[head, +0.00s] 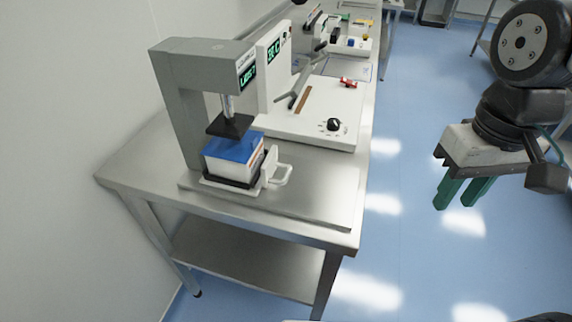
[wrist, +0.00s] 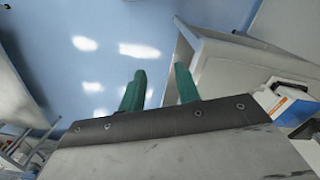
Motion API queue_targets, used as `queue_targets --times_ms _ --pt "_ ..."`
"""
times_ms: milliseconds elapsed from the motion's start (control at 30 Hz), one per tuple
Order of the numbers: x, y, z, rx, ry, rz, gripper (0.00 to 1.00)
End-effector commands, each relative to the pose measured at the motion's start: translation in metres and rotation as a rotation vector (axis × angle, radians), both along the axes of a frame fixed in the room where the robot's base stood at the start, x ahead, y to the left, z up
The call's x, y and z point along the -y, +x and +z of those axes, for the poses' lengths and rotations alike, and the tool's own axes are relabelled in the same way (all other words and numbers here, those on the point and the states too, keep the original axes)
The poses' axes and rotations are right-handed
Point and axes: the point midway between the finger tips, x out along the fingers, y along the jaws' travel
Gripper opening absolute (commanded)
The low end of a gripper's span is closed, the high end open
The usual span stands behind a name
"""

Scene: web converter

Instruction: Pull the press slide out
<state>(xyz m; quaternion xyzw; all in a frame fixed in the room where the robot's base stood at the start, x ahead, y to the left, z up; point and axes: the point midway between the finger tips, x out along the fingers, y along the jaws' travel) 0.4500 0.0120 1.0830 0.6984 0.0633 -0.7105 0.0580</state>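The press (head: 185,95) stands on a steel table at the left in the head view. Its slide has a white front plate with a handle (head: 282,175) facing right. A blue-topped white box (head: 233,150) sits in the slide's dark tray, under the dark press plate (head: 230,125). The slide is inside the press frame. My gripper (head: 458,198) hangs over the floor to the right of the table, well apart from the handle. Its two green fingers point down with a gap between them. The fingers (wrist: 160,88) also show apart and empty in the wrist view.
A white unit with a black knob (head: 334,125) and a lever stands behind the press. The steel table (head: 325,200) has bare top right of the slide. Blue floor (head: 410,250) is open between table and arm. More equipment lines the far bench.

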Motion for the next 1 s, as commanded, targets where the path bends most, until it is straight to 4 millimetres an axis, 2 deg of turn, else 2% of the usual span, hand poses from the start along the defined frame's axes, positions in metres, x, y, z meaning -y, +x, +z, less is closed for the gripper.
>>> queue_targets --times_ms 100,267,400,567,633,767,867,1000 --pt "-0.042 0.033 -0.010 -0.050 0.004 0.050 0.33" --pt "-0.108 0.075 -0.028 -0.072 0.019 0.035 0.33" --pt "-0.169 0.106 -0.047 -0.068 0.040 -0.035 0.33" --pt "-0.223 0.139 -0.060 -0.033 0.092 -0.182 0.33" --pt "-0.233 0.155 -0.052 0.001 0.133 -0.273 0.33" --pt "-0.238 0.161 -0.050 0.019 0.158 -0.358 0.33" --pt "-0.238 0.161 -0.057 0.018 0.157 -0.372 0.33" --pt "-0.241 0.161 -0.079 0.015 0.155 -0.370 0.33"
